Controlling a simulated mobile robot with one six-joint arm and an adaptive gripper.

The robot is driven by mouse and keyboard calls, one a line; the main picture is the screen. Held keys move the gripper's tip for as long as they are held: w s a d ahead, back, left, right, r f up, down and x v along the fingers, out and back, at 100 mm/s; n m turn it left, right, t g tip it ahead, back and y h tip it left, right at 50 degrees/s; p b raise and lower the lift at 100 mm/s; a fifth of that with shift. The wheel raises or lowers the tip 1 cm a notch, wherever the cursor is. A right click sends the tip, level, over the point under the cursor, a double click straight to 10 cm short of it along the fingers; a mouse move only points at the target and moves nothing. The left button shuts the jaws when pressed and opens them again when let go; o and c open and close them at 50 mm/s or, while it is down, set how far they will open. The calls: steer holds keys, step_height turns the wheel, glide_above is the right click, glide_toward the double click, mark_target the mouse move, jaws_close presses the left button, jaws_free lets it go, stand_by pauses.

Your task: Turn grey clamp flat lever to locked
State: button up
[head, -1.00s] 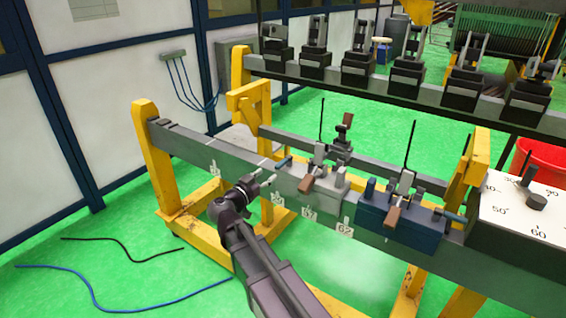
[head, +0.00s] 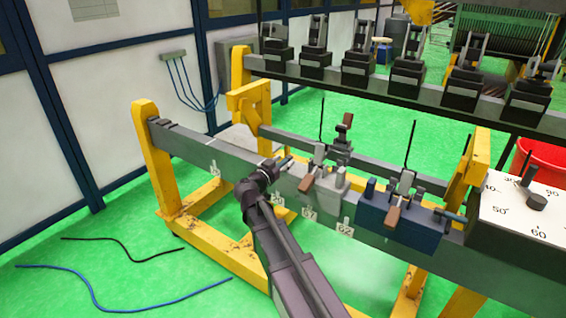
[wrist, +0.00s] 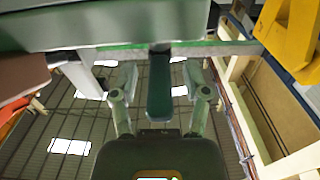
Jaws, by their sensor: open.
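The grey clamp (head: 326,187) sits on the rail, left of the blue clamp. Its brown handle (head: 307,184) hangs at the front and also shows in the wrist view (wrist: 22,68). A narrow dark blue-green flat lever (head: 285,162) sticks out on the clamp's left side. My gripper (head: 273,169) is at this lever, left of the clamp. In the wrist view my gripper (wrist: 160,80) is open, with the lever (wrist: 159,95) between its fingers and a gap on each side. The clamp's underside (wrist: 100,28) fills the top of that view. The lever's pivot is partly hidden.
The blue clamp (head: 402,220) with its own brown handle stands right of the grey clamp. The long grey rail (head: 190,148) rests on yellow stands (head: 155,160). A dial box (head: 520,205) is at the right. The floor at the left is free apart from loose cables.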

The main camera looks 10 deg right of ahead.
jaws_close()
steer(key=shift+d+g, duration=0.15)
steer(key=shift+g, duration=0.15)
